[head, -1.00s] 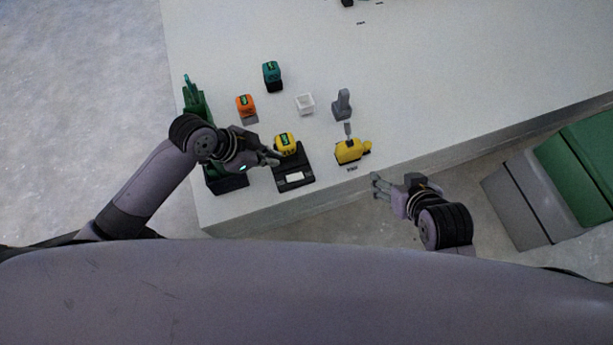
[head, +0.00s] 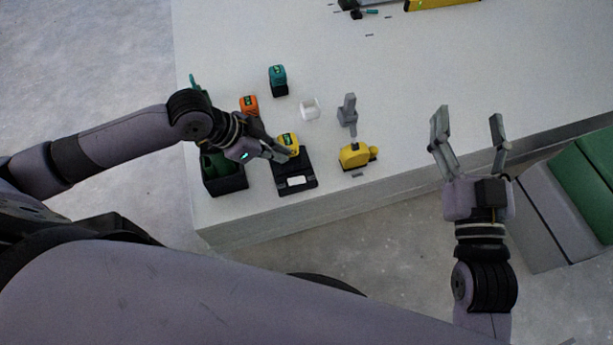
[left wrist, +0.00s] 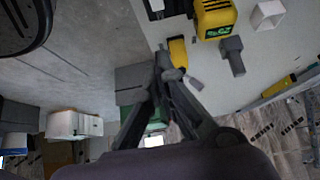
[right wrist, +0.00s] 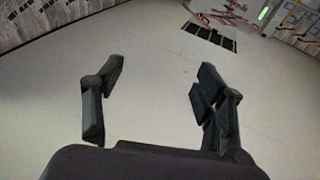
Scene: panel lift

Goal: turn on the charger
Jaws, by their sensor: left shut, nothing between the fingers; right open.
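The black charger (head: 290,184) lies near the front edge of the white table, with a pale patch on its front part. A yellow battery pack (head: 289,141) sits on its back part; a yellow pack with a green display also shows in the left wrist view (left wrist: 214,16). My left gripper (head: 287,156) is shut and empty, its tips by the yellow pack and charger; I cannot tell if they touch. My right gripper (head: 467,122) is open and empty, over the table's right front edge. A switch on the charger is too small to make out.
A yellow tool (head: 355,155), a grey upright tool (head: 348,112), a white open box (head: 310,108), an orange pack (head: 249,104) and a teal pack (head: 278,80) stand around the charger. A dark bin (head: 224,178) is left of it. Grey and green boxes (head: 584,180) stand at right.

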